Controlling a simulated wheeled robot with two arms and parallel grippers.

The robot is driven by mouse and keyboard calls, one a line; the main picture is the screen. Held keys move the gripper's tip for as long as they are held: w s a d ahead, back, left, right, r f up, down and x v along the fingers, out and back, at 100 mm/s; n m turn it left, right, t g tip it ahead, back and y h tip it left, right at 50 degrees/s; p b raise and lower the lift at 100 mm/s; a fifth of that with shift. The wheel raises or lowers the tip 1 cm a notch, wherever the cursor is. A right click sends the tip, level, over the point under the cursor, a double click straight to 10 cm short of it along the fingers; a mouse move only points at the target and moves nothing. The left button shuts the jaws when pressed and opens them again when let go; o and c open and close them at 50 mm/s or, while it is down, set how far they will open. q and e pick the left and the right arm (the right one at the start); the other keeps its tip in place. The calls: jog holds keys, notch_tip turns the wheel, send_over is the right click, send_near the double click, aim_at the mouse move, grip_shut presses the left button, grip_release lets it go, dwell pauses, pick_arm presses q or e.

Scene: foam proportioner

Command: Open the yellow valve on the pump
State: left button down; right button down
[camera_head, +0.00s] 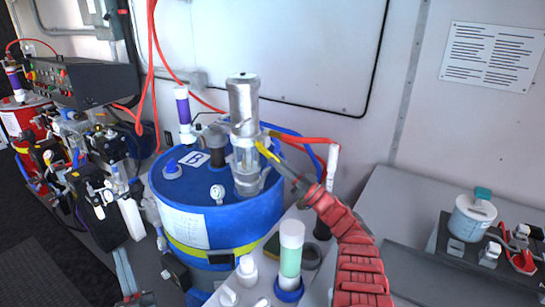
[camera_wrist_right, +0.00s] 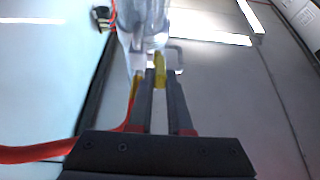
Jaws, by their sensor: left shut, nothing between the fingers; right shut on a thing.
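The pump (camera_head: 245,105) is a silver cylinder with a clear lower section, upright on the blue drum (camera_head: 225,222). The yellow valve (camera_head: 266,151) is on the pump's right side. My right gripper (camera_head: 284,168) reaches it from the lower right and is shut on its handle. In the right wrist view, the yellow handle (camera_wrist_right: 160,70) shows between the fingertips (camera_wrist_right: 159,78), with the clear pump body just beyond. Another yellow part shows left of the fingers.
A white-and-green bottle (camera_head: 290,255) and a small white bottle (camera_head: 247,270) stand in front of the drum. Red hoses (camera_head: 306,141) run behind the pump. Black equipment (camera_head: 100,195) crowds the left.

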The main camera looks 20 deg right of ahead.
pick_arm(q)
jog(key=w+d+r+m+g+h, duration=0.3)
jog(key=w+d+r+g+h, duration=0.15)
jog(key=w+d, duration=0.4)
jog(key=w+d+r+m+g+h, duration=0.3)
jog(key=w+d+m+h, duration=0.15)
jog(key=w+d, duration=0.4)
jog(key=m+g+h, duration=0.6)
jog(key=m+g, duration=0.3)
jog(key=g, duration=0.1)
send_near(267, 153)
jog(key=s+d+r, duration=0.2)
jog(key=s+r, duration=0.2)
jog(key=s, duration=0.1)
jog(key=w+d+f, duration=0.5)
jog(key=w, duration=0.3)
jog(key=shift+f, duration=0.35)
jog(key=shift+w+t, duration=0.1)
jog(key=shift+t, duration=0.15)
jog(key=shift+w+a+f, duration=0.15)
jog(key=shift+w+f, duration=0.05)
jog(key=shift+f, duration=0.45)
